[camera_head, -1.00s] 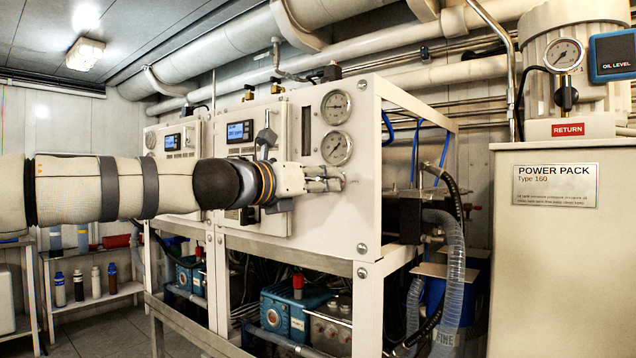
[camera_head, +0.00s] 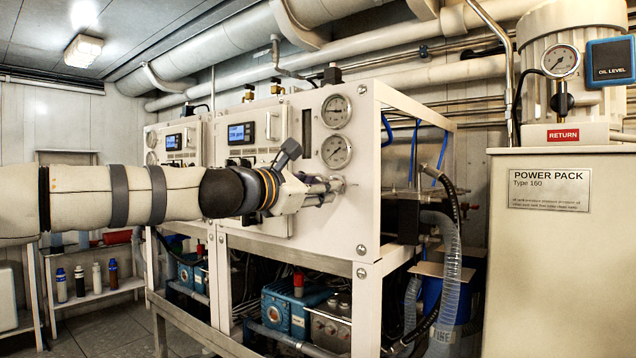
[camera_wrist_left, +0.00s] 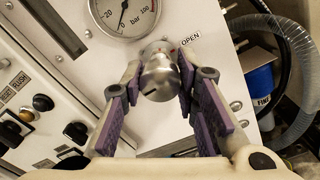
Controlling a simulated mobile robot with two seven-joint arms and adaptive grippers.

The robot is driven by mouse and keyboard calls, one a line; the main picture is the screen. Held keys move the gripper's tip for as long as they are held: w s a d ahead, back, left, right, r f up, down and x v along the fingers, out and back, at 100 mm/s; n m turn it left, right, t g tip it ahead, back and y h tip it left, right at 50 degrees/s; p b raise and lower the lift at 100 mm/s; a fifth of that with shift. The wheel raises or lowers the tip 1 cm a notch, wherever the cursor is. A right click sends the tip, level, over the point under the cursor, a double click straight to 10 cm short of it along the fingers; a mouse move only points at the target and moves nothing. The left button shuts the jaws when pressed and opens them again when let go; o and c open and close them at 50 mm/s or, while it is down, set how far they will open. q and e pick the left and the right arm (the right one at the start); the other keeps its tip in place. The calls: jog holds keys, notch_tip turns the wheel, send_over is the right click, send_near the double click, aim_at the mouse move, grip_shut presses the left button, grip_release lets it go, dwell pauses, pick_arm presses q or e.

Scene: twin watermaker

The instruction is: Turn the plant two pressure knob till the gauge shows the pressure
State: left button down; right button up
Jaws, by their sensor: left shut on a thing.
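The silver pressure knob (camera_wrist_left: 160,76) sits on the white panel under a round gauge (camera_wrist_left: 122,12), beside an OPEN label. My left gripper (camera_wrist_left: 158,92) is shut on the knob, with one purple-padded finger on each side. In the head view my left gripper (camera_head: 332,188) reaches the panel from the left, rolled at an angle, and its fingers mostly hide the knob. The lower gauge (camera_head: 336,151) is just above it. In the wrist view the needle points down near the 0 mark, and the dial's top is cut off. My right gripper is not in view.
An upper gauge (camera_head: 336,111) sits above the lower one. A blue display (camera_head: 241,133) is on the panel to the left. The power pack cabinet (camera_head: 550,260) stands at the right. Hoses (camera_head: 445,260) hang between it and the panel frame.

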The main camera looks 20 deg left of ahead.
pick_arm(q)
jog(key=m, duration=0.5)
jog(key=shift+r+m+p, duration=0.1)
jog(key=shift+m+p, duration=0.2)
jog(key=shift+p, duration=0.1)
jog(key=m, duration=0.5)
jog(key=shift+p, duration=0.3)
jog(key=m, duration=1.1)
jog(key=shift+m+p, duration=0.3)
jog(key=shift+p, duration=0.1)
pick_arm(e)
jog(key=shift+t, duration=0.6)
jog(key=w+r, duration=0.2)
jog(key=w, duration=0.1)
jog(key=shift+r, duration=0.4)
pick_arm(q)
jog(key=shift+f, duration=0.2)
jog(key=c, duration=1.2)
grip_release()
